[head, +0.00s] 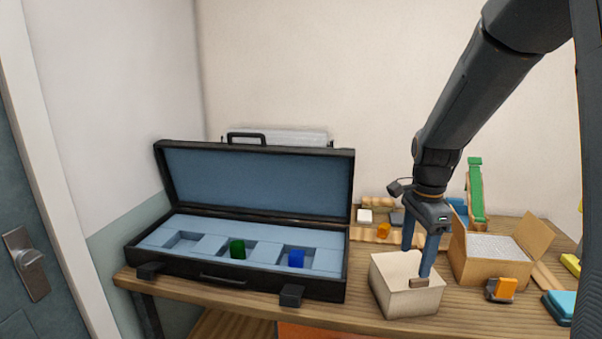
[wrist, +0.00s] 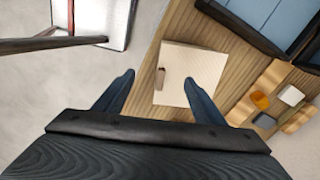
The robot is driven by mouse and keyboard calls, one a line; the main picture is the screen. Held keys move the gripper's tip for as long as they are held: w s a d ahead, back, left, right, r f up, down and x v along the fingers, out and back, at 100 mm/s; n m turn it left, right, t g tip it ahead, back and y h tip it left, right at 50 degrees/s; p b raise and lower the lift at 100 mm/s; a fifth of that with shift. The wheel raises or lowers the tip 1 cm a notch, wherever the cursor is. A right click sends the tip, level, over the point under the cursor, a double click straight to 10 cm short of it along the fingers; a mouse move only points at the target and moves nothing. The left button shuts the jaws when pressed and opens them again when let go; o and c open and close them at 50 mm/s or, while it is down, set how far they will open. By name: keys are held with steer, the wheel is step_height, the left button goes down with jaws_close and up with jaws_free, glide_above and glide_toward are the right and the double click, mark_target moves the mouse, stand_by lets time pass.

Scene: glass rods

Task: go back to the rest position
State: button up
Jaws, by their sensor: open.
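My gripper (head: 415,264) is open, pointing down at the cream box (head: 408,300) on the right half of the table. Its two blue fingers show apart in the wrist view (wrist: 160,77), with nothing held between them. A small brown piece (head: 418,283) shows at the box; whether it lies inside or is part of the box is unclear. The open black case (head: 225,281) stands left of my gripper, its blue insert having three recesses. A green block (head: 238,249) sits at the middle recess and a blue block (head: 296,258) at the right one. The left recess (head: 184,240) is empty.
A cardboard box (head: 472,266) with open flaps stands right of my gripper. An orange item (head: 502,290) and a teal item (head: 560,306) are near the right edge. A green ramp-like piece (head: 475,190) and small blocks are behind. The space above the case is clear.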

steer(key=s+a+f+n+b, duration=0.3)
steer(key=s+f+n, duration=0.3)
steer(key=s+n, duration=0.1)
steer(key=s+a+f+n+b, duration=0.3)
steer(key=s+a+f+n, duration=0.1)
steer(key=s+n, duration=0.4)
steer(key=shift+s+f+n+t, duration=0.15)
steer(key=shift+f+n+t, duration=0.15)
steer(key=shift+f+n, duration=0.55)
steer(key=shift+a, duration=0.1)
